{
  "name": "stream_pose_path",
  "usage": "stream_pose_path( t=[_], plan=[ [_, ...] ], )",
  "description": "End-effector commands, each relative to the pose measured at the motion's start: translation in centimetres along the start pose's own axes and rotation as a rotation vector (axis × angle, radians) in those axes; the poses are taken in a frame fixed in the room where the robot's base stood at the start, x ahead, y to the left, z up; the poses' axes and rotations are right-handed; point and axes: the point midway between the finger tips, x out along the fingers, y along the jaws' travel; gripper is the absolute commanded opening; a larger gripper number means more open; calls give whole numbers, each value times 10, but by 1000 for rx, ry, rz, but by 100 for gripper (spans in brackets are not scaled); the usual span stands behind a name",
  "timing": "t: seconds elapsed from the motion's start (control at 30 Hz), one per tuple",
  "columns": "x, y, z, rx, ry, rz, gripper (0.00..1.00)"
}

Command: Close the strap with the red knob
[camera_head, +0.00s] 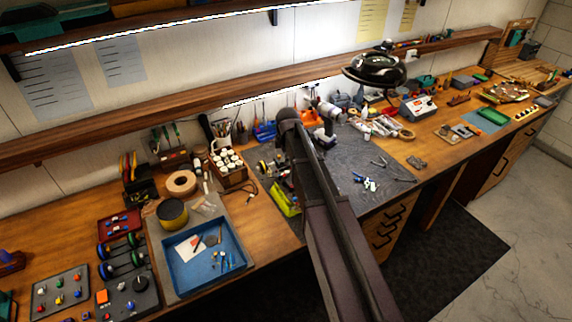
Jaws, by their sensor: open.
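I cannot make out a strap with a red knob. My arm crosses the middle of the head view and hides part of the bench behind it. My gripper cannot be made out. A dark grey work mat (345,182) lies on the bench right of my arm, with small tools on it. Small white and orange items (311,117) stand at its back, close to my arm and too small to identify. A grey box with red on it (418,107) stands right of the mat.
A blue tray (203,282) holds small parts at the front left. A bottle crate (228,170) and tape rolls stand behind it. Boards with coloured knobs (60,293) lie far left. A round black lamp (375,68) hangs over the bench. A wooden shelf (190,108) runs above.

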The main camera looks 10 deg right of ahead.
Motion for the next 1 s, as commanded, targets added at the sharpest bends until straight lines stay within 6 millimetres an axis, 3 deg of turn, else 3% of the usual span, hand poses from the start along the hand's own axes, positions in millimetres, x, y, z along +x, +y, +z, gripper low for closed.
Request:
stream_pose_path(
  t=[0.57, 1.0],
  plan=[
    [-2, 5, 4, -21, -1, 4, 57],
    [22, 5, 5, -19, -2, 4, 57]
  ],
)
